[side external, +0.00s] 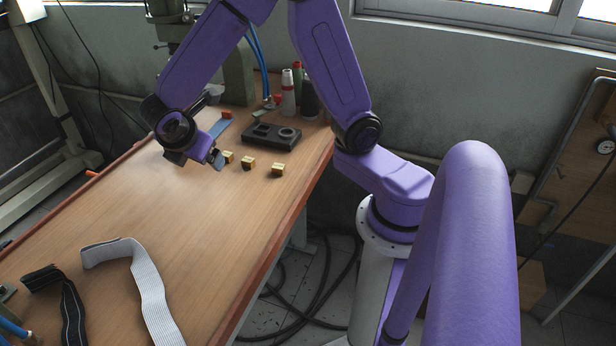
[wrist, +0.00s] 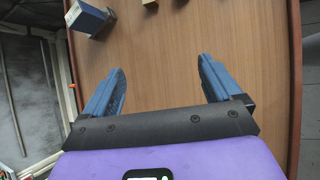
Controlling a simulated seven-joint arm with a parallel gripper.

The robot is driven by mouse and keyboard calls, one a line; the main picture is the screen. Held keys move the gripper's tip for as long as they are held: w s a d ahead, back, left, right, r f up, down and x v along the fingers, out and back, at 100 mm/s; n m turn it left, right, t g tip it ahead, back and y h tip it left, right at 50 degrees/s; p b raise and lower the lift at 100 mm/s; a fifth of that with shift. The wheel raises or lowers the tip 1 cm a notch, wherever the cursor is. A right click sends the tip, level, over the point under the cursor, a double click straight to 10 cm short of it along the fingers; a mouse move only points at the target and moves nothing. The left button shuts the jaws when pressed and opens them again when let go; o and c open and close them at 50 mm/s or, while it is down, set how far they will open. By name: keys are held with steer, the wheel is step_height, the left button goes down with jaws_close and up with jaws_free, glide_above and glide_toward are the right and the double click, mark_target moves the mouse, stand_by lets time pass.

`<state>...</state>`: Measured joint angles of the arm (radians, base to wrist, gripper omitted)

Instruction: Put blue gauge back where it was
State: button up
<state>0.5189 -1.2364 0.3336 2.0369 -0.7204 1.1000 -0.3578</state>
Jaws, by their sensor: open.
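My gripper (side external: 215,160) is low over the far part of the wooden table. In the wrist view its blue fingers (wrist: 162,66) are spread apart with only bare table between them. A dark blue block-like piece with a pale face (wrist: 88,18) lies ahead of the left finger, apart from it; it may be the blue gauge, but I cannot tell for sure. In the side view a blue flat piece (side external: 219,129) lies just beyond my gripper, partly hidden by my arm.
Bottles (side external: 289,95) and a grey-green machine (side external: 238,72) stand behind. A white strap (side external: 140,275) and a black strap (side external: 65,300) lie in front. The middle of the table (side external: 160,215) is clear.

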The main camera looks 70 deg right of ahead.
steer(key=s+r+m+g+y, duration=0.1)
steer(key=s+m+y, duration=0.1)
steer(key=s, duration=1)
steer(key=s+a+m+g+y, duration=0.1)
steer(key=s+y, duration=0.4)
steer(key=s, duration=0.8)
steer(key=shift+a+r+m+g, duration=0.2)
steer(key=shift+r+m+g, duration=0.25)
steer(key=shift+m, duration=0.45)
steer(key=shift+s+f, duration=0.1)
